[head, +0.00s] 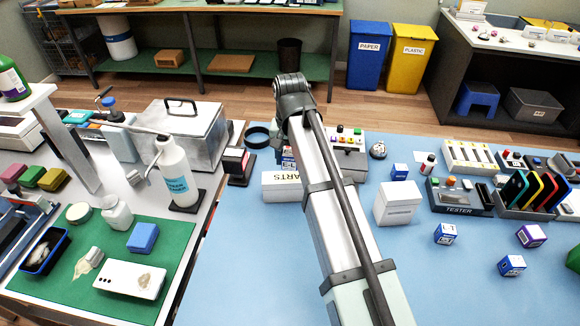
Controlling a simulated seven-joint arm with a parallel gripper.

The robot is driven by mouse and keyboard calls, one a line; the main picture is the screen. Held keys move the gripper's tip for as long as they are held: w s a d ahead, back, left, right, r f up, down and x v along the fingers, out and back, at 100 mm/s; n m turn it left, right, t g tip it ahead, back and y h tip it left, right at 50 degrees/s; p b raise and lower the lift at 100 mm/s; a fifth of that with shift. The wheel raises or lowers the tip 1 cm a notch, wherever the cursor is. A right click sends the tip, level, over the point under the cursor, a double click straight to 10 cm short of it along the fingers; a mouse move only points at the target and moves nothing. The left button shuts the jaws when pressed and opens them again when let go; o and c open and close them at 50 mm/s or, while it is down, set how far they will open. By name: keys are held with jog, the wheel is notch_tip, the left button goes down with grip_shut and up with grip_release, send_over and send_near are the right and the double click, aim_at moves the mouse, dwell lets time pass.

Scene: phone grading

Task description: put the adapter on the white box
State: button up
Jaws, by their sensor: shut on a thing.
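A white box (397,203) stands upright on the blue mat (420,275), just right of my arm, and its top looks clear. I cannot make out an adapter anywhere; it may be hidden behind my arm. My arm crosses the middle of the head view, rising from the lower edge to a joint at the top.
A white bin marked PARTS (285,185) sits partly behind my arm. Small blue-and-white boxes (445,234) lie right of the white box, near the tester (459,196). The front mat is largely clear.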

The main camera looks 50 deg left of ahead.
aim_at(290, 167)
jog(key=shift+f, duration=1.95)
jog(key=shift+f, duration=0.1)
jog(key=o, duration=1)
notch_tip(290, 167, up, 12)
jog(key=shift+r, duration=0.15)
